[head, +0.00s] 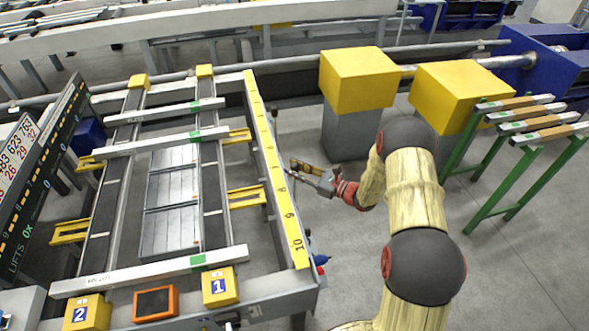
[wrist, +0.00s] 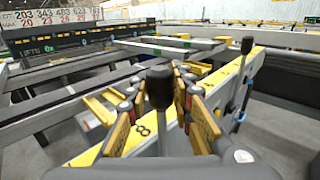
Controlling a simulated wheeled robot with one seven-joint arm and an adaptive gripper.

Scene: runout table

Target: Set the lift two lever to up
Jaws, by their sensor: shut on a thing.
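A lever with a black knob (wrist: 160,88) stands upright between the fingers in the wrist view. My gripper (head: 297,167) is shut on this lever beside the yellow numbered rail, and its fingers also show on both sides of the knob in the wrist view. I see no label on the lever, so I cannot tell its lift number from the pictures. In the head view the held lever is too small to make out. A second black-knobbed lever (wrist: 247,46) stands upright on the rail's outer side, to the right, apart from my gripper.
The yellow numbered rail (head: 275,165) runs along the table's right side. A yellow block on a grey post (head: 358,80) stands beyond my arm.

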